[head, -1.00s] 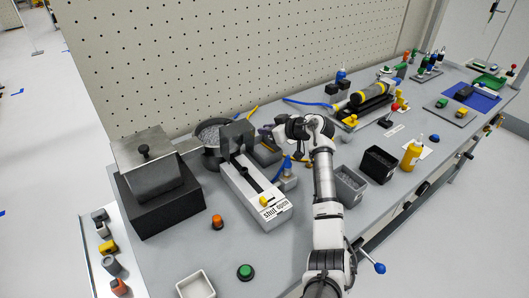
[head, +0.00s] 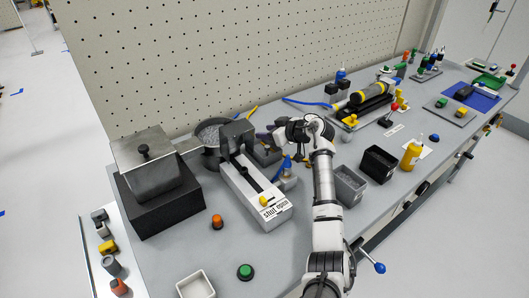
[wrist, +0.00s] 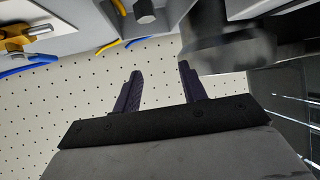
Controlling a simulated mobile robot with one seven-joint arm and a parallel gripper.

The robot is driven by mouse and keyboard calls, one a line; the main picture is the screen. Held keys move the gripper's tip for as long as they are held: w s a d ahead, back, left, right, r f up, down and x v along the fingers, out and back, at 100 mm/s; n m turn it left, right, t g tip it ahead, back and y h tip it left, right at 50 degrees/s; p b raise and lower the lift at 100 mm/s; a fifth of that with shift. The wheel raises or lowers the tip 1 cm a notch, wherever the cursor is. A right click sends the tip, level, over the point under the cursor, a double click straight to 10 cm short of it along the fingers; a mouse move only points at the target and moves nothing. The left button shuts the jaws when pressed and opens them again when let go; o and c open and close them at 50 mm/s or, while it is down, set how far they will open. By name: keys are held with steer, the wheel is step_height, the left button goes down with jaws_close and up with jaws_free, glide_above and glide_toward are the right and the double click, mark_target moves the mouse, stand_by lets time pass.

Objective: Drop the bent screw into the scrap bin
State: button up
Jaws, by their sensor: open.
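My gripper (wrist: 159,72) is open in the wrist view, with its two dark fingers apart and nothing between them. In the head view my gripper (head: 279,134) hangs over the bench behind the white and grey fixture (head: 258,190), near its dark upper end. I cannot make out the bent screw in either view. No container is clearly marked as the scrap bin. A black open bin (head: 380,164) and a grey bin (head: 349,186) with grey contents stand to the right of my arm. A small white tray (head: 195,285) is at the front left.
An orange button (head: 217,221) and green button (head: 245,271) sit in front. A yellow bottle (head: 411,155) stands right. The pegboard wall (head: 230,55) bounds the back.

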steer(key=b+v, duration=0.3)
steer(key=v, duration=1)
steer(key=shift+s, duration=0.2)
steer(key=shift+d, duration=0.15)
